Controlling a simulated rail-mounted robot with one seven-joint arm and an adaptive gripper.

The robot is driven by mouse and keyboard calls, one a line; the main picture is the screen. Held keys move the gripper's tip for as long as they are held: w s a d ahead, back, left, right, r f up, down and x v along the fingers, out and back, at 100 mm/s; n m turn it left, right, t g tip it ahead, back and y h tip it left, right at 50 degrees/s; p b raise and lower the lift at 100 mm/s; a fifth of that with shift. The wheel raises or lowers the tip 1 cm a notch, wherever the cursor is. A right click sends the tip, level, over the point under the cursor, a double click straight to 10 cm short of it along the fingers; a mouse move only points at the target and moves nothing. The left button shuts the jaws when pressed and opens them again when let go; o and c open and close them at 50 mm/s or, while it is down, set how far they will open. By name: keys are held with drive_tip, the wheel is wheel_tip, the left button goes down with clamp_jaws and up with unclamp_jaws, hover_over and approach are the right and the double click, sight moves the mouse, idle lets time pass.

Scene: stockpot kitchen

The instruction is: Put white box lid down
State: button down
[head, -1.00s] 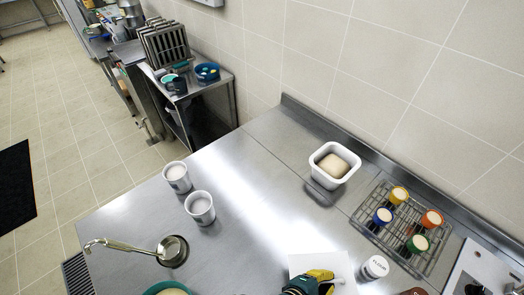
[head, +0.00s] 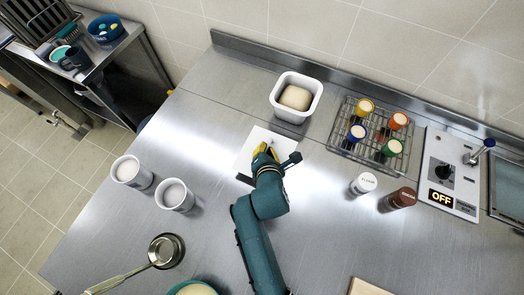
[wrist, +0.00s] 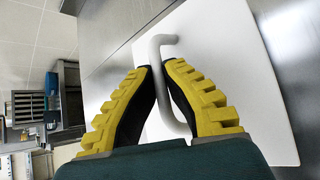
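The white box lid (head: 249,153) is a flat white square with a bent grey-white handle (wrist: 165,85). In the wrist view the lid (wrist: 240,60) fills the middle and right. My gripper (head: 268,150), with yellow-and-black fingers, is shut on the handle, which passes between the fingertips (wrist: 158,68). A dark shadow beside the lid suggests it is held a little above the counter. The open white box (head: 297,112) stands against the back of the counter with a pale dough ball (head: 295,97) inside, up and right of the lid.
Two white cups (head: 128,172) (head: 174,195) stand left of the lid. A wire rack (head: 345,125) with colour-topped jars, two shakers (head: 362,184) (head: 400,198) and a control panel (head: 455,172) are right. A ladle (head: 165,251) lies at front left. Bare counter (head: 215,125) surrounds the lid.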

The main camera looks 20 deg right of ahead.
drive_tip(key=shift+w+f+b, duration=0.1)
drive_tip(key=shift+f+b, duration=0.3)
drive_tip(key=shift+f, duration=1.65)
drive_tip(key=shift+f, duration=0.15)
drive_tip(key=c, duration=1.3)
unclamp_jaws()
drive_tip(key=shift+o, duration=0.3)
